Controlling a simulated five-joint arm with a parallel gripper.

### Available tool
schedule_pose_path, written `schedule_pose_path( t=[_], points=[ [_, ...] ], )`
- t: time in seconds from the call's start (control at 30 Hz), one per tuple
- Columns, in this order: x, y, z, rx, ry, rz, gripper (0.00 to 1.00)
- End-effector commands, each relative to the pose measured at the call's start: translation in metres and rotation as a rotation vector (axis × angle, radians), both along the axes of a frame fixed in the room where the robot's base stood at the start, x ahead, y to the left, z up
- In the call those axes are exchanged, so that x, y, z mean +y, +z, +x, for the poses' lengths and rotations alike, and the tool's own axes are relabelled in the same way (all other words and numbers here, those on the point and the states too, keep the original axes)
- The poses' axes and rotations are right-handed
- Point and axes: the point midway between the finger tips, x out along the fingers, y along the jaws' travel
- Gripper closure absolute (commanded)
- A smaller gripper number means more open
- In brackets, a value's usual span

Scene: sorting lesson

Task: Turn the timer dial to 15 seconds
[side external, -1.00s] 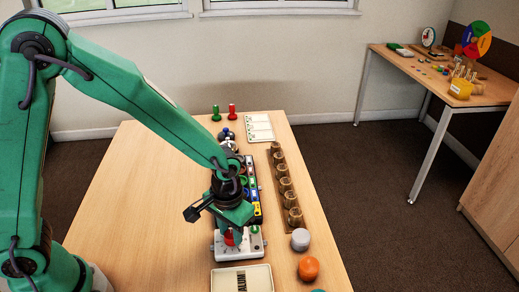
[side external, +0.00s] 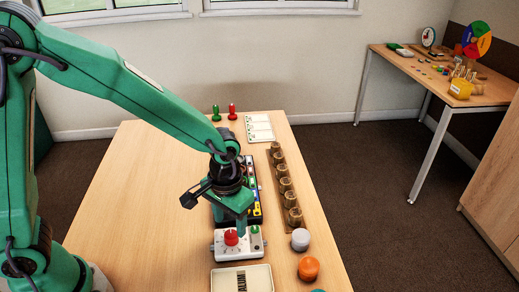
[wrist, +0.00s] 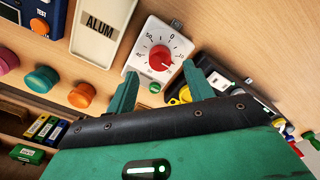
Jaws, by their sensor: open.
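The timer is a white box (side external: 223,247) with a red dial (side external: 231,237) and a green button (side external: 254,230), standing on the wooden table. In the wrist view its numbered face (wrist: 140,57) has the red dial (wrist: 160,58) in the middle, with 0 at the top. The dial's exact setting is too small to read surely. My gripper (side external: 241,222) is just behind the dial in the side view, apart from it. In the wrist view my gripper (wrist: 159,80) has its two green fingers spread and empty, with the dial beyond and between them.
A cream tray (side external: 218,281) lies in front of the timer. A grey knob (side external: 300,239) and an orange knob (side external: 309,268) stand to its right. A rack of brown cylinders (side external: 285,186) and a dark case (side external: 258,208) are behind. The table's left side is clear.

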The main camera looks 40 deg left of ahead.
Motion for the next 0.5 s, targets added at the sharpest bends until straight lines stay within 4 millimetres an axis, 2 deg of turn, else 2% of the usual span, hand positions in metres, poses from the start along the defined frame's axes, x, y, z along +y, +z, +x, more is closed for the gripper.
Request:
schedule_pose_path(
  t=[0.2, 0.5],
  points=[
    [0.0, 0.027, 0.001, -0.003, 0.0, -0.001, 0.48],
    [0.0, 0.04, 0.0, 0.0, 0.0, 0.0, 0.48]
  ],
)
